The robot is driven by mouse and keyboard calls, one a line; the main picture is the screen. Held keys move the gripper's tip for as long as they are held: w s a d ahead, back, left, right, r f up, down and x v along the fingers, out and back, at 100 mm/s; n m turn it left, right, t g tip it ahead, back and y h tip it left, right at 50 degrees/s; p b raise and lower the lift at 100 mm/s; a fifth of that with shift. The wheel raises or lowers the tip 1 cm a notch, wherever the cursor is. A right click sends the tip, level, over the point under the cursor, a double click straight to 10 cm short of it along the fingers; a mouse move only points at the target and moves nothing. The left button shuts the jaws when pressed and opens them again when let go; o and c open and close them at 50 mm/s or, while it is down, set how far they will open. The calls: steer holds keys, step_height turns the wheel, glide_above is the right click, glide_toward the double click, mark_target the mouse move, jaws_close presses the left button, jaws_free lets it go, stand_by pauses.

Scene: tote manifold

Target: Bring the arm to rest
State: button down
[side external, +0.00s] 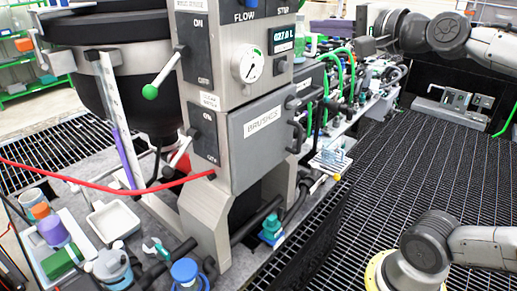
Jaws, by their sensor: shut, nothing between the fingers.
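My arm reaches in from the right edge in the side external view. My gripper (366,46) is at its far end, at the top right, small and dark. It is shut and holds nothing. It is in the air beside the grey machine cabinet (222,100), to the right of its display and apart from it. The fingertips are too small to see in detail.
The cabinet has a drawer labelled BRUSHES (263,122), a gauge (247,67) and a green-knobbed lever (150,91). A white tray with cups (82,237) is at lower left. Green hoses (348,70) and fittings crowd the bench behind. Dark grating (440,150) on the right is mostly clear.

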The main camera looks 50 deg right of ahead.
steer(key=s+a+f+n+g+y, duration=0.25)
steer(key=f+n, duration=0.25)
steer(key=f, duration=0.3)
steer(key=s+a+f+n+g+y, duration=0.1)
steer(key=s+a+f+n+g, duration=0.25)
steer(key=f+n, duration=0.3)
steer(key=s+f+n+g, duration=0.5)
steer(key=s+f+n, duration=0.2)
steer(key=f, duration=0.3)
steer(key=shift+s, duration=0.65)
